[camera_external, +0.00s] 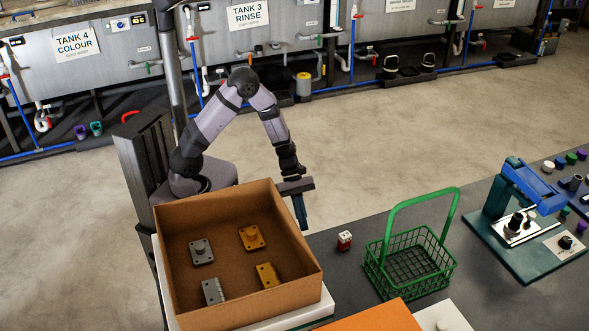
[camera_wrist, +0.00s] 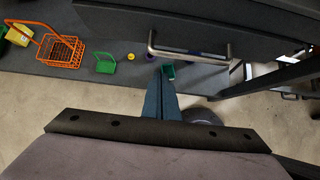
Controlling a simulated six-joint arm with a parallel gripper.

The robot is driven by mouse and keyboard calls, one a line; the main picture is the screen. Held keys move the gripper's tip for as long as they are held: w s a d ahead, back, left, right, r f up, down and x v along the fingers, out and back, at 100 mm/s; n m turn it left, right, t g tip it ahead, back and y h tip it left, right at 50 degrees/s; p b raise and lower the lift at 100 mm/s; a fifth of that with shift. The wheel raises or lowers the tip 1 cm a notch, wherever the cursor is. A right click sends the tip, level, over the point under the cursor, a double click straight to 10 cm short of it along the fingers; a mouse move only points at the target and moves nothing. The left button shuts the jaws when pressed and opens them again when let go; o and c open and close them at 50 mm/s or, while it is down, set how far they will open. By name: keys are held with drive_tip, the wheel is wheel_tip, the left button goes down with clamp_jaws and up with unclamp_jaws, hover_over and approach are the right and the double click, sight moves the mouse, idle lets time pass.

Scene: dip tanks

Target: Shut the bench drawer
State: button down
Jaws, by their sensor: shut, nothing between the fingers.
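The bench drawer shows in the wrist view as a dark grey front (camera_wrist: 120,22) across the top, with a metal bar handle (camera_wrist: 190,54). How far it stands out cannot be told. My gripper (camera_external: 302,226) points down beyond the cardboard box, by the bench's far edge in the external view. In the wrist view my gripper (camera_wrist: 162,84) is shut and empty, its blue fingers just below the handle in the picture. Contact with the drawer cannot be made out. The drawer is hidden in the external view.
An open cardboard box (camera_external: 243,312) with several metal parts stands on the bench. A green wire basket (camera_external: 412,262), a small red and white item (camera_external: 344,241) and a blue clamp device (camera_external: 533,187) are to its right. An orange basket (camera_wrist: 62,50) shows in the wrist view.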

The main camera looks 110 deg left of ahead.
drive_tip(key=v, duration=0.9)
drive_tip(key=shift+r, duration=0.15)
drive_tip(key=s+d+f+m+g+y, duration=0.25)
drive_tip(key=s+m+g, duration=0.35)
drive_tip(key=s+m, duration=0.75)
drive_tip(key=w+d+r+m+y+p, duration=0.1)
drive_tip(key=w+d+r+m+p, duration=0.1)
drive_tip(key=d+m, duration=0.4)
drive_tip(key=w+d+r+m+y+p, duration=0.2)
drive_tip(key=w+d+r+m, duration=0.2)
drive_tip(key=d+r+m, duration=0.3)
drive_tip(key=d, duration=0.2)
drive_tip(key=shift+d+r+t+p, duration=0.25)
drive_tip(key=shift+d+t+p, duration=0.05)
drive_tip(key=shift+p, duration=0.05)
